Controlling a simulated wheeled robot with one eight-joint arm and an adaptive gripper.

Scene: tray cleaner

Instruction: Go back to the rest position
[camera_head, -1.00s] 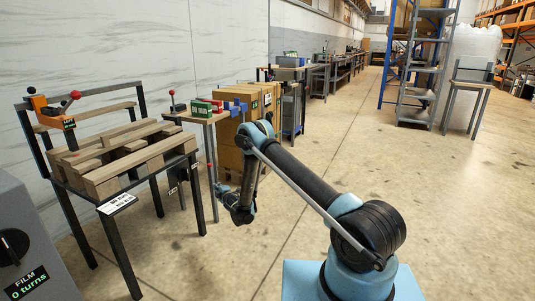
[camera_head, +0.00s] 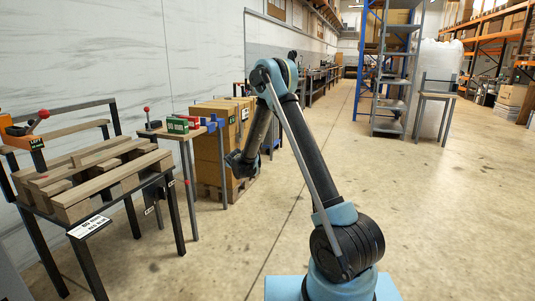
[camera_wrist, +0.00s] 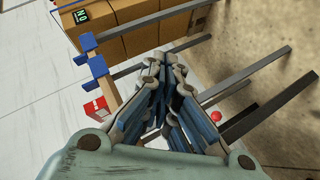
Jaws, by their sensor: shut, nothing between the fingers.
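My gripper (camera_wrist: 165,95) fills the middle of the wrist view, its fingers together with nothing between them. In the head view my arm is raised from its blue base and folds at the elbow, and the gripper end (camera_head: 240,165) hangs down at the left of the arm, in front of the cardboard boxes. The fingers are too small and dark to make out in that view.
A table with a wooden pallet (camera_head: 95,180) stands at the left. Stacked cardboard boxes (camera_head: 208,150) stand behind my gripper. Open floor (camera_head: 440,220) lies to the right.

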